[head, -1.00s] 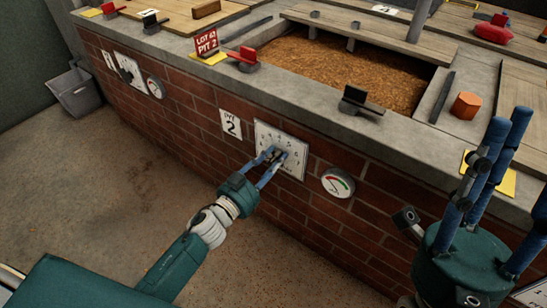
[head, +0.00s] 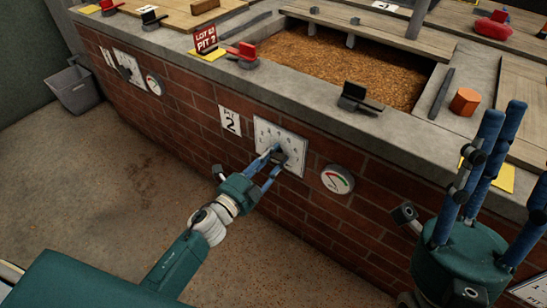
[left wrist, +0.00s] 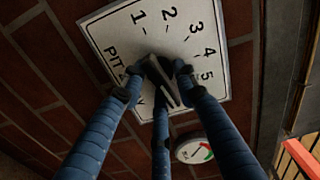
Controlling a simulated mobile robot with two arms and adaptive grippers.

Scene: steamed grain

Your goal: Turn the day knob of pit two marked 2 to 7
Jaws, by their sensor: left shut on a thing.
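The day dial plate of pit two (head: 292,136) is a white numbered board on the brick wall, beside a card marked 2 (head: 230,121). My left gripper (head: 276,156) reaches the dial and is shut on its knob. In the left wrist view the plate (left wrist: 115,32) shows 1 to 5 and "PIT"; the fingers hide the other marks. The dark knob (left wrist: 160,80) sits between the blue fingertips; I cannot tell which number it points at. My right gripper (head: 512,140) is open and empty at the right, with its fingers upward, away from the dial.
A round gauge (head: 337,179) is just right of the dial, and shows in the left wrist view (left wrist: 195,149). Above is the concrete ledge (head: 310,92) with a black clamp (head: 360,99) and a red-topped one (head: 243,55). The floor in front is clear.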

